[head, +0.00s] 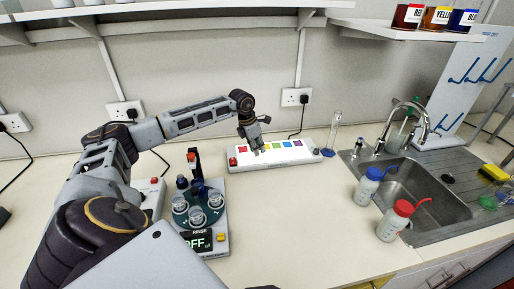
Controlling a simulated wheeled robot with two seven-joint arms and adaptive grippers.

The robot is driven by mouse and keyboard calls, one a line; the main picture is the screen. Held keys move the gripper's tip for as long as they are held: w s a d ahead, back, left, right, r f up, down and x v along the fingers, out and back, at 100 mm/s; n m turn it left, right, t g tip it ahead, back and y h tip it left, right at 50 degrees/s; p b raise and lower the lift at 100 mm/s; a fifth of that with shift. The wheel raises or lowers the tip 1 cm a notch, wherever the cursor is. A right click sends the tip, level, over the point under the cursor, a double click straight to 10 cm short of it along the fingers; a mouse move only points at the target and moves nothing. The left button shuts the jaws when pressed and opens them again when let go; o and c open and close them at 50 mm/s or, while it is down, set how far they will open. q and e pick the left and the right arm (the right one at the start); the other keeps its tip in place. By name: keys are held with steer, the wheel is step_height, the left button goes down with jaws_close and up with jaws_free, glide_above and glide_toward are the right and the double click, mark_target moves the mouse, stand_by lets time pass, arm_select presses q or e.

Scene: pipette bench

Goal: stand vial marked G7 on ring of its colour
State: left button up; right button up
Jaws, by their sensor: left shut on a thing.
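My left gripper (256,146) is at the left part of a long white strip (312,155) that has a row of coloured squares. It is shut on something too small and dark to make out. I cannot read a G7 mark anywhere, and I cannot tell whether the held thing is a vial. No coloured rings can be made out. My right gripper is not in view.
A clear cylinder (334,130) stands at the strip's right end. A blue-capped bottle (367,189) and a red-capped bottle (394,222) stand by the sink (440,195). The front middle of the bench (300,220) is clear.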

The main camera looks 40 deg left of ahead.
arm_select(q)
steer(key=o, duration=0.7)
steer(key=shift+o, duration=0.6)
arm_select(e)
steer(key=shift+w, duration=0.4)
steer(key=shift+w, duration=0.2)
arm_select(q)
steer(key=v, duration=1.2)
steer(key=shift+b, duration=0.3)
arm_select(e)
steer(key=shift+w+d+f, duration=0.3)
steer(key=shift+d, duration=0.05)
arm_select(q)
steer(key=shift+r, duration=0.15)
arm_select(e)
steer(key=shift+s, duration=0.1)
